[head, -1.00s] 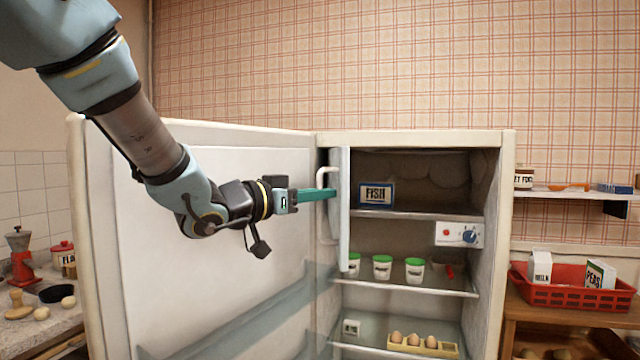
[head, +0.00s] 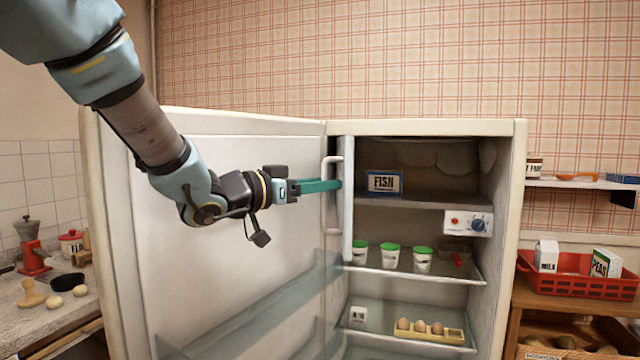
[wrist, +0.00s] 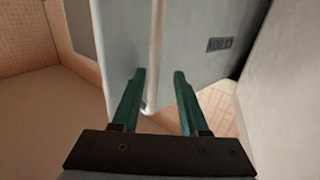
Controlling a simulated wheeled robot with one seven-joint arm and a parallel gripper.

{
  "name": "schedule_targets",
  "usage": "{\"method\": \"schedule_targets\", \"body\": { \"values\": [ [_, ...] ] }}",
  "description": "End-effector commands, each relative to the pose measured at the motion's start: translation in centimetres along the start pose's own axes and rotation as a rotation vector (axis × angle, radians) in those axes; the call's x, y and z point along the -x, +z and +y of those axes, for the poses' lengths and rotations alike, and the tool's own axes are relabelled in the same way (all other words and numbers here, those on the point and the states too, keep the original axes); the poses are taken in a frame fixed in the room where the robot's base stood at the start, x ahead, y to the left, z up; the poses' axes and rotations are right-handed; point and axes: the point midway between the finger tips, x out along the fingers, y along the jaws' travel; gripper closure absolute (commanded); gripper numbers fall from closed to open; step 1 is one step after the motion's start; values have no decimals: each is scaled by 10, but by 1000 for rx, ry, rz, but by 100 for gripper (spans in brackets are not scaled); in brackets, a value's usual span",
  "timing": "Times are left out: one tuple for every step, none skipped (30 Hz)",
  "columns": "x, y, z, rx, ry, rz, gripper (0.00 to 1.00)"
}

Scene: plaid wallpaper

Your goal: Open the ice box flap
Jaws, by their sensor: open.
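The ice box flap (head: 347,215) stands swung out from the compartment at the top of the fridge and shows nearly edge-on in the head view. Its white bar handle (head: 330,215) faces left. In the wrist view the flap is a grey panel (wrist: 195,50) with a small dark label, and the handle (wrist: 156,50) runs down between my fingers. My gripper (head: 337,185) is open, its green fingers on either side of the handle; it also shows in the wrist view (wrist: 159,75). I cannot tell whether a finger touches the bar.
The open fridge door (head: 230,220) stands behind my arm on the left. Inside the ice box is a fish box (head: 384,183). Green-lidded tubs (head: 390,257) and an egg tray (head: 450,336) sit on shelves below. A red basket (head: 575,283) stands to the right.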

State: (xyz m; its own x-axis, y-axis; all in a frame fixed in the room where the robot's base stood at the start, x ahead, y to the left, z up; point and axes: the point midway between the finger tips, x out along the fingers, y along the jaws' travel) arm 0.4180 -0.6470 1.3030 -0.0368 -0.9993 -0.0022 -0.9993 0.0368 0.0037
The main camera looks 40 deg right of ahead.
Motion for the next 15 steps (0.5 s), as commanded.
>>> {"method": "schedule_targets", "body": {
  "values": [
    [0, 0, 1, 0, 2, 0, 55],
    [0, 0, 1, 0, 2, 0, 55],
    [0, 0, 1, -1, 3, 1, 55],
    [0, 0, 1, -1, 3, 1, 55],
    [0, 0, 2, -1, 3, 1, 55],
    [0, 0, 2, -1, 4, 1, 55],
    [0, 0, 2, -1, 4, 1, 55],
    [0, 0, 2, -1, 4, 2, 55],
    [2, 0, 2, -1, 4, 2, 55],
    [3, 0, 1, -2, 3, 2, 55],
    [6, 0, 1, -2, 3, 2, 55],
    [10, 1, 1, -3, 2, 1, 55],
    [14, 1, 1, -4, 1, 2, 55],
    [19, 1, 1, -4, 0, 2, 55],
    [26, 2, 1, -4, 1, 2, 55]
  ]
}}
